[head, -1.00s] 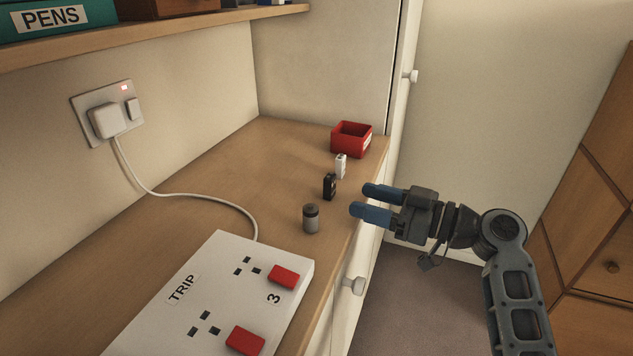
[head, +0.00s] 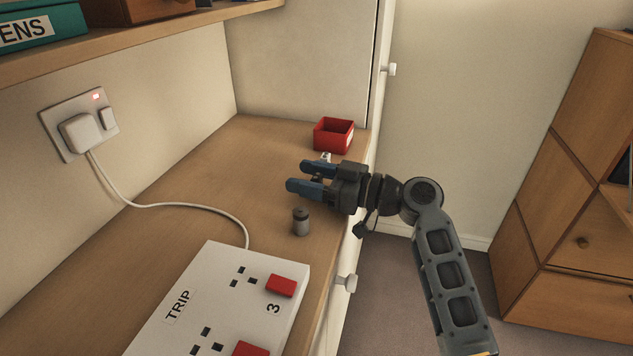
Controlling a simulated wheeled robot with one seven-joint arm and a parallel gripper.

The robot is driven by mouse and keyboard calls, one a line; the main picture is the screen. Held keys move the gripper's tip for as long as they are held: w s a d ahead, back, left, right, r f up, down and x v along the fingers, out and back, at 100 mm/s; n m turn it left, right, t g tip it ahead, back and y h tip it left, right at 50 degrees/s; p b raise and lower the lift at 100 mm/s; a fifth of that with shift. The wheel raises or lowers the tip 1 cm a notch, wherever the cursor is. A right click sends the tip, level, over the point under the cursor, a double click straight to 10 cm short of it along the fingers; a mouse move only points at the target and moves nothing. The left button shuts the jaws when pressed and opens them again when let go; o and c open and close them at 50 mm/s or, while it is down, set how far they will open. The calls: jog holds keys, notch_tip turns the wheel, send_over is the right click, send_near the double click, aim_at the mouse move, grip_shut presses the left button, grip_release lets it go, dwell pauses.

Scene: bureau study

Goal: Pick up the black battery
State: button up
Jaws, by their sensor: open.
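The black battery (head: 317,178) stands on the wooden worktop and is mostly hidden by my fingers; only a small dark part shows between them. My gripper (head: 297,175) is open, its two blue fingers pointing left, one on each side of the battery in the picture. I cannot tell whether either finger touches it. A white battery (head: 326,157) shows partly just behind the far finger. A grey cylindrical battery (head: 301,222) stands upright in front of the near finger.
A red open box (head: 333,135) stands at the worktop's far end. A white power strip (head: 222,288) with red switches lies at the front. A white cable (head: 180,205) runs from the wall plug. The worktop (head: 215,170) left of my fingers is clear.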

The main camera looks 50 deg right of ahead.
jog(key=shift+w, duration=0.15)
jog(key=c, duration=1)
jog(key=shift+r, duration=0.15)
jog(key=shift+c, duration=0.2)
